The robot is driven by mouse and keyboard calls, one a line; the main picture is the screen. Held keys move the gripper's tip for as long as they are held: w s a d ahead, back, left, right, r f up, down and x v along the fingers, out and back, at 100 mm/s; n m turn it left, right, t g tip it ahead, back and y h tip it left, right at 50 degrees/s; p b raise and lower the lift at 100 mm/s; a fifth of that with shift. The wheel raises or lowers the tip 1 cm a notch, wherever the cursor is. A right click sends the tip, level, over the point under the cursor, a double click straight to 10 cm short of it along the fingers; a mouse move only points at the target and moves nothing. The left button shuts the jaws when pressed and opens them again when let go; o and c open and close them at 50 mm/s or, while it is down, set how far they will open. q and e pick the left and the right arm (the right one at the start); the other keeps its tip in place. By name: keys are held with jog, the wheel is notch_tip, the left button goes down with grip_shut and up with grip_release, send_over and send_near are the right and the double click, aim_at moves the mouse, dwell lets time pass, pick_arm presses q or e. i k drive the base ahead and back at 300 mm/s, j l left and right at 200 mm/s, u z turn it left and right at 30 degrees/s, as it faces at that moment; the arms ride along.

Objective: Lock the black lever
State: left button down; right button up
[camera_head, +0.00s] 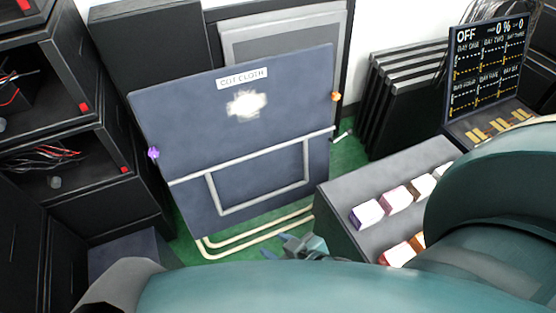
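I cannot make out a black lever for certain. A small thin rod (343,134) with a pale end shows just right of the dark blue board (250,130), and I cannot tell if it is a lever. My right gripper (303,243) is small and partly hidden behind my teal arm, below the board and left of the grey box. It appears apart from the board, and its finger opening is unclear. My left gripper is not identifiable in view.
A purple knob (153,153) and an orange knob (336,96) sit on the board's edges. A grey box (340,205) with several coloured blocks stands right. Black shelves (60,130) stand left, black panels (400,100) and a display (487,68) at back right. Green floor (180,243) shows between.

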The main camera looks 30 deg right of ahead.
aim_at(349, 131)
jog(key=z, duration=0.75)
